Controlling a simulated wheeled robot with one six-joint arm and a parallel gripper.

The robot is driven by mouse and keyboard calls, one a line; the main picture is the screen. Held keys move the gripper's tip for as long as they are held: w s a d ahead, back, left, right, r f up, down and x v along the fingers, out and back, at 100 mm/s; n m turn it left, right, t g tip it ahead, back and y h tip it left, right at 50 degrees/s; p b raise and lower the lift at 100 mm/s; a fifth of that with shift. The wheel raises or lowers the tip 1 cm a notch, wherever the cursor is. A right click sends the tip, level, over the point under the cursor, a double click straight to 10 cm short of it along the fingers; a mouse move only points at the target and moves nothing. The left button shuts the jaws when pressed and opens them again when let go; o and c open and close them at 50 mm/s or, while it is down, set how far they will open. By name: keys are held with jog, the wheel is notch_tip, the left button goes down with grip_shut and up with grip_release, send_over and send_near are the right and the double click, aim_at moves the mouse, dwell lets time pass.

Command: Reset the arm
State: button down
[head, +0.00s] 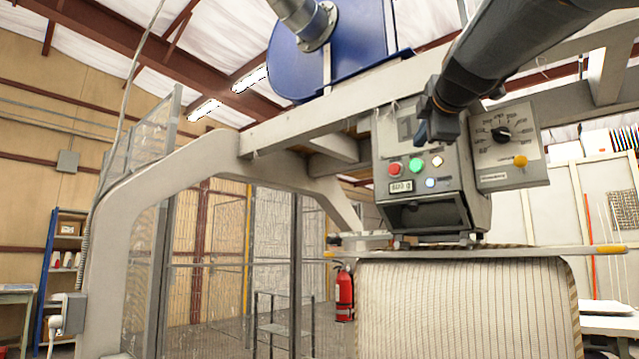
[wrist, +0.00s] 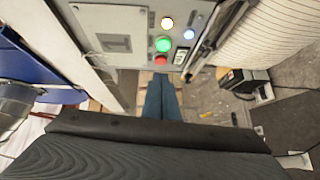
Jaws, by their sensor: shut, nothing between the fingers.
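My arm reaches in from the upper right of the head view. My gripper (head: 426,130) is in front of the upper part of the grey control box (head: 455,205), and I cannot tell the gap between them. In the wrist view the two bluish fingers (wrist: 161,98) lie together, shut and empty. They point toward the panel (wrist: 112,35) with its red, green, orange-white and blue buttons. The green button (wrist: 163,45) looks brightly lit there. My gripper and forearm hide part of the box's top in the head view.
A dial box (head: 510,150) adjoins the control box on the right. A beige machine frame (head: 195,160) and blue blower housing (head: 355,45) stand around and above. A red extinguisher (head: 344,293) is behind.

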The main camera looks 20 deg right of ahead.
jog(key=shift+s, duration=0.1)
dwell(0.5)
jog(key=w+a+f+m+g+y, duration=0.1)
jog(key=w+a+f+m+g, duration=0.15)
jog(key=f, duration=0.85)
jog(key=w+a+f+m+g+y, duration=0.15)
jog(key=w+f, duration=0.25)
jog(key=f, duration=0.6)
jog(key=s+a+f+m+g+y, duration=0.1)
jog(key=a+f+m+g, duration=0.15)
jog(key=f, duration=0.85)
jog(key=a+f+m+g+y, duration=0.15)
jog(key=a+f, duration=0.25)
jog(key=f, duration=0.7)
jog(key=s+a+f+m+g, duration=0.2)
jog(key=s+a+f, duration=0.25)
jog(key=f, duration=0.55)
jog(key=s+a+f+m+g, duration=0.1)
jog(key=s+a+f+g, duration=0.25)
jog(key=s+f, duration=0.45)
jog(key=s+a+f+m+g, duration=0.3)
jog(key=s+f, duration=0.9)
jog(key=shift+a+p, duration=0.2)
jog(key=shift+p, duration=0.1)
jog(key=shift+w+f, duration=0.1)
